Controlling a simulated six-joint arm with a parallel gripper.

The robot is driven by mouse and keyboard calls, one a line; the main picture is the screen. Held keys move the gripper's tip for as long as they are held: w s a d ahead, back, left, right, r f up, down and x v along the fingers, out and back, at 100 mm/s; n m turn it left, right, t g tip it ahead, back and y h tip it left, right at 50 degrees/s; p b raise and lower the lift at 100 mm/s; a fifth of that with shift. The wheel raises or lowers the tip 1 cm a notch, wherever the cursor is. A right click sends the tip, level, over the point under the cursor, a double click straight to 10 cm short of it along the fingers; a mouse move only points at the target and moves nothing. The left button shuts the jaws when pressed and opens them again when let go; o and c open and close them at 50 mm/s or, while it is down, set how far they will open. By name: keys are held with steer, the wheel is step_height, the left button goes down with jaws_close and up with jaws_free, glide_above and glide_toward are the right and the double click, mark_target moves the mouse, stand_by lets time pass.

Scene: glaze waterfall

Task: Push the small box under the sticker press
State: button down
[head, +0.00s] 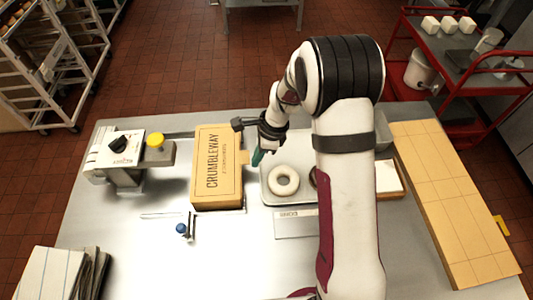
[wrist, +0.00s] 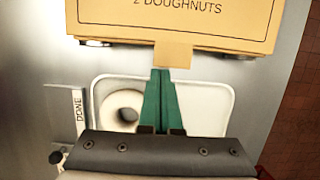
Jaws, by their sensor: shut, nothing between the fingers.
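The small box (head: 217,172) is tan, lettered "CRUMBLEWAY", and lies flat on the steel table, left of my gripper (head: 257,158). In the wrist view the box (wrist: 173,28) fills the top, with a small tan tab (wrist: 174,51) on its near edge. My gripper's green fingers (wrist: 160,76) are shut and empty. Their tips are at the tab's lower edge; I cannot tell whether they touch it. The sticker press (head: 128,160), with a black knob and a yellow button (head: 155,140), stands at the table's left, apart from the box.
A tray (head: 266,198) with a white ring doughnut (head: 284,180) sits right of the box. A sign (head: 295,222) lies in front of it. A small blue-topped item (head: 182,229) stands front left. The table between box and press looks mostly clear.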

mark_target(210, 163)
steer(key=shift+a, duration=0.15)
steer(key=a, duration=1.2)
